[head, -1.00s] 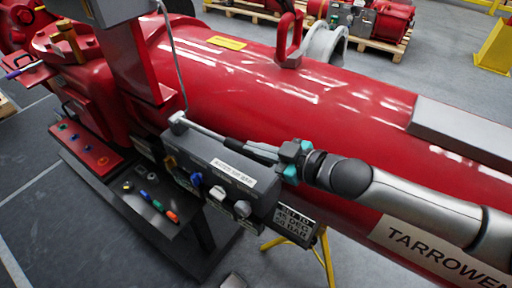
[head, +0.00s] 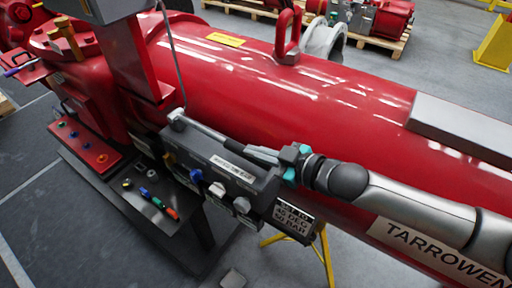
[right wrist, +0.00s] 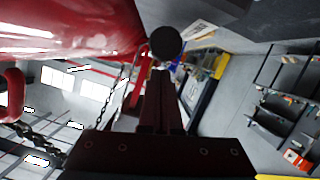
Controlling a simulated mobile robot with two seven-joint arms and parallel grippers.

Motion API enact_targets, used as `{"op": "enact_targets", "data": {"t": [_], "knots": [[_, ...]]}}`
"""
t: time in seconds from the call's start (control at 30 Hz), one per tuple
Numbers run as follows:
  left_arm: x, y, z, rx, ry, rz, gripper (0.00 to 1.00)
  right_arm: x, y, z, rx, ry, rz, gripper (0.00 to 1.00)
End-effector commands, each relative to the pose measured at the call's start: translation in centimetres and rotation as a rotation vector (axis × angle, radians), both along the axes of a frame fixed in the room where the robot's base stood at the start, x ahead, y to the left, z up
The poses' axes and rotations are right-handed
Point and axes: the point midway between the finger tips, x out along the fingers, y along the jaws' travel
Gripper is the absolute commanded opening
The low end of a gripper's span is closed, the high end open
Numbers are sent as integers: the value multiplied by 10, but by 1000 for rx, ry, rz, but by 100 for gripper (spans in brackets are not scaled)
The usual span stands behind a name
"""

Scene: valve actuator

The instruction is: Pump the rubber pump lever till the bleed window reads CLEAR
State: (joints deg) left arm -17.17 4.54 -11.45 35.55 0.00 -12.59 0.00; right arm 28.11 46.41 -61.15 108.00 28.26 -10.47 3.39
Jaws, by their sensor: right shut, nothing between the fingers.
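The pump lever (head: 207,131) is a thin metal rod with a dark rubber grip. It slants right and down from its pivot above the grey valve box (head: 262,187). My right gripper (head: 280,158) is shut at the grip's outer end, with nothing between its fingers. In the right wrist view the shut fingers (right wrist: 160,88) point at a round black end (right wrist: 166,42), which looks like the tip of the grip. I cannot tell whether they touch. No bleed window reading can be made out. My left gripper is not in view.
A large red cylinder (head: 300,100) lies behind the lever. The box front has blue and white knobs (head: 217,189). A dark lettered plate (head: 294,220) hangs at its right end. A tray (head: 170,213) with small coloured parts is below left. A yellow stand (head: 325,255) is below.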

Motion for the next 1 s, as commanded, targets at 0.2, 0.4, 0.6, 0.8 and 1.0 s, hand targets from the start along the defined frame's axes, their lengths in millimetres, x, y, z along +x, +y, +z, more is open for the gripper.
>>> {"op": "enact_targets", "data": {"t": [0.2, 0.4, 0.6, 0.8, 1.0], "knots": [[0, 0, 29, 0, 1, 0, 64, 1, 2, 27, 1, 1, -4, 0], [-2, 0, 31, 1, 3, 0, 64, -12, -15, 32, -4, 2, -6, 0], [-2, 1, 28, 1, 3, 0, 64, -35, -40, 39, -5, 2, -5, 0], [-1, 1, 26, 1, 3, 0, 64, -52, -61, 45, -3, 2, -5, 0], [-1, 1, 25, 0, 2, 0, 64, -61, -71, 49, 0, 1, -5, 0]]}}
